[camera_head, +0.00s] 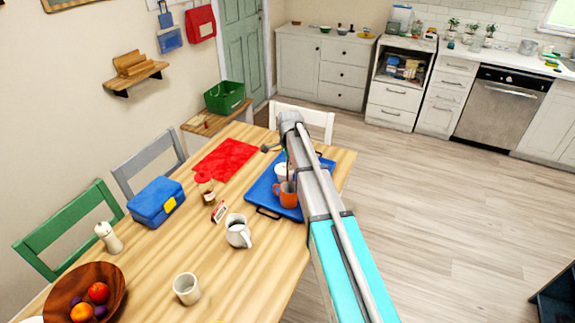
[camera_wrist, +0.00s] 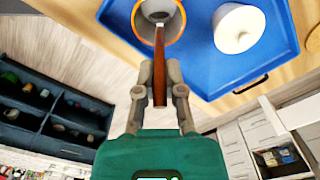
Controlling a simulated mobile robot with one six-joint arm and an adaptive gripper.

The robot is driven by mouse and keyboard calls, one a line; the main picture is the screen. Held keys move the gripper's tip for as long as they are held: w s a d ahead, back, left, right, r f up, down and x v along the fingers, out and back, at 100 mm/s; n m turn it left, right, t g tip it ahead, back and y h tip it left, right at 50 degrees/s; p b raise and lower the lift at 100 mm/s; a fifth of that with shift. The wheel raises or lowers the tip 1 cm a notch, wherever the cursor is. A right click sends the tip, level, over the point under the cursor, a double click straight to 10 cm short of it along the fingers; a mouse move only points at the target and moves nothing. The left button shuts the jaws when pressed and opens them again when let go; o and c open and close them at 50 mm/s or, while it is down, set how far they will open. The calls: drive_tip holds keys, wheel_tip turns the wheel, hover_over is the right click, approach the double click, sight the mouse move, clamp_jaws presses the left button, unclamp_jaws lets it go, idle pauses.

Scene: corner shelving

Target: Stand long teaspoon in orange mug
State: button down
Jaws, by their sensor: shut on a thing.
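The orange mug (camera_head: 288,197) stands upright on the blue tray (camera_head: 262,192) at the table's right side. In the wrist view I look into the mug (camera_wrist: 179,34) past its orange rim. My gripper (camera_wrist: 159,72) is shut on the brown handle of the long teaspoon (camera_wrist: 159,52). The spoon's grey bowl end points at the mug and overlaps its opening. I cannot tell how deep it reaches. In the head view my arm covers most of the gripper, and only a thin dark part of the spoon (camera_head: 287,160) shows above the cups.
A white cup (camera_head: 281,172) stands on the tray beside the mug; it also shows in the wrist view (camera_wrist: 240,28). A white jug (camera_head: 238,232), a grey cup (camera_head: 187,289) and a blue box (camera_head: 156,201) stand on the table. The red mat (camera_head: 228,158) lies left of the tray.

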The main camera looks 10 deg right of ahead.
idle(0.3)
drive_tip(key=c, duration=0.7)
unclamp_jaws()
drive_tip(key=shift+s, duration=0.15)
idle(0.4)
drive_tip(key=shift+s+a+n, duration=0.15)
drive_tip(key=shift+s+n, duration=2.55)
drive_tip(key=shift+s, duration=2.15)
drive_tip(key=shift+s+a+n, duration=0.1)
drive_tip(key=shift+s+n, duration=2.6)
drive_tip(key=shift+s, duration=2.1)
drive_tip(key=shift+s+a+n, duration=0.15)
drive_tip(key=shift+s+n, duration=2.55)
drive_tip(key=shift+s, duration=2.15)
